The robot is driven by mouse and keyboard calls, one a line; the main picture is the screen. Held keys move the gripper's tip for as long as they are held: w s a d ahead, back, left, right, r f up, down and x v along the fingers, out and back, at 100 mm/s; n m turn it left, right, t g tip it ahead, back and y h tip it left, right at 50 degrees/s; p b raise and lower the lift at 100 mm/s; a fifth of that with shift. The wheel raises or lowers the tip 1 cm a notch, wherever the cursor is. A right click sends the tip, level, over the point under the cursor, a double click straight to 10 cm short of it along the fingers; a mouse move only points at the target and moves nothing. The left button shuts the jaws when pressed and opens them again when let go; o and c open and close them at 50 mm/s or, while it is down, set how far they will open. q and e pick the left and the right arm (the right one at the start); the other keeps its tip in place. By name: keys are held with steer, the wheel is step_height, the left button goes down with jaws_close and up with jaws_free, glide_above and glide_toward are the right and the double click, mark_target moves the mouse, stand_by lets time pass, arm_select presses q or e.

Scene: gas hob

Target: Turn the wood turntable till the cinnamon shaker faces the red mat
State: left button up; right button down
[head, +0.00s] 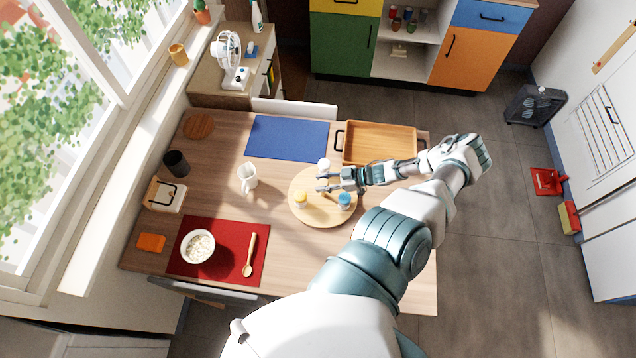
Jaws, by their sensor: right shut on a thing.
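The round wood turntable (313,216) lies on the dining table. It carries a yellow-topped shaker (300,199) on its left, a blue-topped shaker (344,201) on its right and a white-topped one (323,164) at its far edge. I cannot read which is cinnamon. The red mat (222,268) lies to the lower left, apart from the turntable. My right gripper (322,183) reaches in from the right over the turntable's middle, between the shakers. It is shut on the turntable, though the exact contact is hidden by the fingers. My left gripper is not in view.
A white bowl (197,246) and wooden spoon (250,255) lie on the red mat. A white mug (247,178) stands left of the turntable. A blue mat (287,139) and wooden tray (379,144) lie beyond it. Bare table shows between turntable and red mat.

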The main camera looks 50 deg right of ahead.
steer(key=shift+f+n+y, duration=0.1)
steer(key=shift+n+y, duration=0.2)
stand_by(0.4)
steer(key=c, duration=0.7)
jaws_free()
steer(key=shift+d, duration=0.1)
steer(key=v, duration=1.2)
steer(key=shift+d, duration=0.2)
